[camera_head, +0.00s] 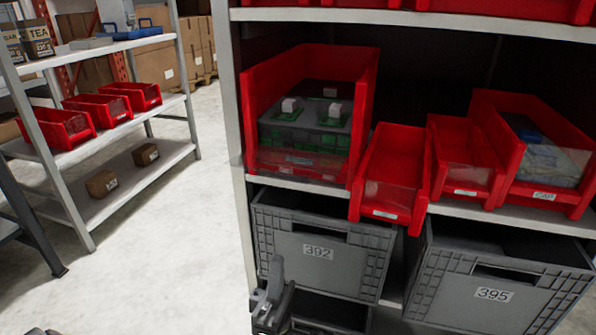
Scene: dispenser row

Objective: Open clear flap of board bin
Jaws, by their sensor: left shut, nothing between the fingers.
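The board bin (362,105) is the large red bin at the left end of the middle shelf. Green boards (290,138) with pale blocks on them show inside it. Its clear flap (300,160) appears as a see-through panel low across the bin's front and looks closed, though its edges are hard to make out. My left gripper (272,285) is at the bottom of the view, in front of the grey crate 392 and well below the bin. It is shut, empty and apart from the flap. My right gripper is not in view.
Red bins (392,170) with clear fronts stand right of the board bin. Grey crates 392 (318,275) and 395 (490,312) sit below. The shelf's upright (236,110) is close on the left. A second rack (110,160) stands far left, with clear floor (190,220) between.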

